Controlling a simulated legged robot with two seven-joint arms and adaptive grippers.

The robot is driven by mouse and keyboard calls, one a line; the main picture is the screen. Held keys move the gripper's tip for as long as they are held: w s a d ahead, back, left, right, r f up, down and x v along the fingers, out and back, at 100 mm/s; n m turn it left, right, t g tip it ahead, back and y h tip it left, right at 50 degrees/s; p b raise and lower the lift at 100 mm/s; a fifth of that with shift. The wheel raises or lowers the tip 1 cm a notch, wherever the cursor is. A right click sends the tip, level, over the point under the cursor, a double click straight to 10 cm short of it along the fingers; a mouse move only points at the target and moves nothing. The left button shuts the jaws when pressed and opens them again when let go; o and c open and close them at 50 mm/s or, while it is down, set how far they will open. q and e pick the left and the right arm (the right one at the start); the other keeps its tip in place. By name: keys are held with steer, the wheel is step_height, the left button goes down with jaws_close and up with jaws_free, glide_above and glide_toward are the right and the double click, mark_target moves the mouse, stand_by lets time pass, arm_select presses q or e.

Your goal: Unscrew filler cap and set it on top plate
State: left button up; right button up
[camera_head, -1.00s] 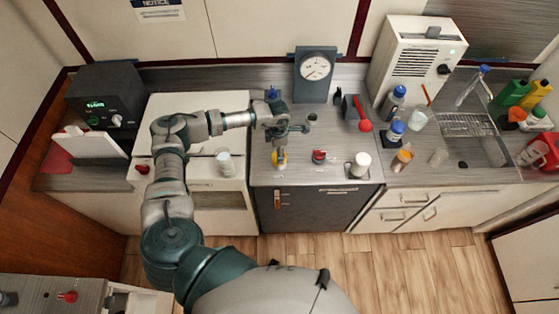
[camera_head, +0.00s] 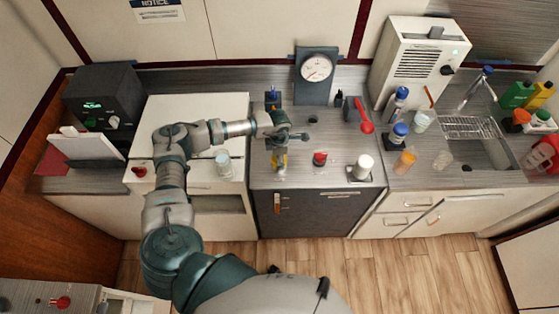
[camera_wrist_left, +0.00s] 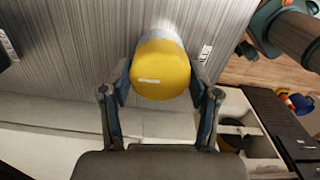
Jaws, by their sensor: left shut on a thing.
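The yellow filler cap (camera_head: 280,160) is on the grey top plate (camera_head: 340,188) of the dark-fronted unit, near its left side. In the left wrist view the cap (camera_wrist_left: 160,72) shows as a round yellow end with a pale label, a light grey cylindrical part behind it. My left gripper (camera_wrist_left: 160,85) has one finger on each side of the cap and is shut on it. In the head view this gripper (camera_head: 279,153) points down over the cap. Whether the cap has lifted off its seat I cannot tell. My right gripper is not in view.
A red knob (camera_head: 320,158) and a white cylinder (camera_head: 363,166) stand right of the cap on the top plate. A dial gauge (camera_head: 316,72) is behind, beside a red-handled lever (camera_head: 364,120). A clear beaker (camera_head: 223,162) stands left. Bottles (camera_head: 399,132) are on the right counter.

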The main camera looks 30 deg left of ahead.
arm_select(q)
steer(key=n+p, duration=0.1)
steer(key=n, duration=0.4)
steer(key=shift+r, duration=0.1)
steer(key=n+p, duration=0.1)
steer(key=n, duration=0.2)
steer(key=shift+n, duration=0.3)
steer(key=n+p, duration=0.2)
steer(key=n, duration=0.3)
steer(key=shift+n+p, duration=0.3)
steer(key=shift+n, duration=0.1)
steer(key=shift+n+p, duration=0.3)
steer(key=shift+n, duration=1)
steer(key=o, duration=1)
steer(key=shift+f, duration=0.2)
steer(key=shift+a, duration=0.1)
